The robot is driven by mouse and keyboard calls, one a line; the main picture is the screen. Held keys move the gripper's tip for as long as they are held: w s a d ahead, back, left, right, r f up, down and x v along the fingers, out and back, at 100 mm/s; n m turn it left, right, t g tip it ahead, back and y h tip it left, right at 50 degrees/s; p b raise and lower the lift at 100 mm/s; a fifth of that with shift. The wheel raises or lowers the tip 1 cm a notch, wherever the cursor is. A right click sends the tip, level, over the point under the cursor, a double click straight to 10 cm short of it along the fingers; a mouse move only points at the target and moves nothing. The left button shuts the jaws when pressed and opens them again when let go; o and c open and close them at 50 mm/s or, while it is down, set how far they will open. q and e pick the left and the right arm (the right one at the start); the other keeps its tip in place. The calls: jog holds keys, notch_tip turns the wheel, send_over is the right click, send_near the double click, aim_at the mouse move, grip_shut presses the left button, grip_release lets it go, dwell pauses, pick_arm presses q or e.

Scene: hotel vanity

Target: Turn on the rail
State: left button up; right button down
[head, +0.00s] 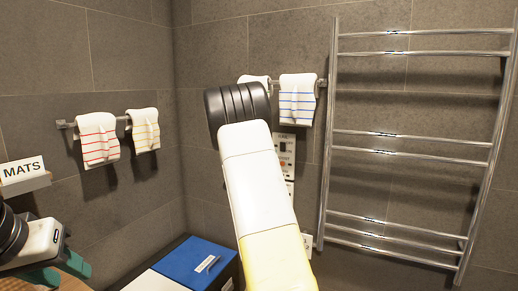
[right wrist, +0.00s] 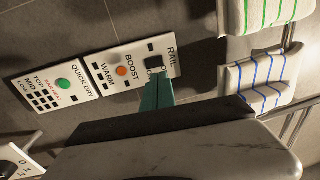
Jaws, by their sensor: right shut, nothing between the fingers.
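The chrome ladder rail (head: 410,138) stands on the tiled wall at the right in the head view. White control plates (head: 289,162) hang left of it, partly hidden by my right arm. In the right wrist view one plate (right wrist: 110,78) reads RAIL, BOOST and WARM, with a black switch (right wrist: 152,62) and an orange button (right wrist: 121,71). My right gripper (right wrist: 157,90) is shut and empty, its teal tip at or just before the switch; contact is unclear. My left gripper (head: 62,269) is at the lower left, away from the plates; its jaw gap is unclear.
Striped towels (head: 297,100) hang on a bar beside the rail, close to the plates. More towels (head: 98,138) hang on the left wall. A blue-lidded box (head: 190,262) and a MATS sign (head: 23,169) are lower left. A QUICK DRY plate (right wrist: 55,86) adjoins the RAIL plate.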

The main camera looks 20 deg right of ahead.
aim_at(283, 144)
jog(key=x, duration=0.8)
jog(key=shift+w+d, duration=0.15)
jog(key=shift+w+d+r, duration=0.1)
jog(key=shift+d+r, duration=0.1)
jog(key=shift+r, duration=0.1)
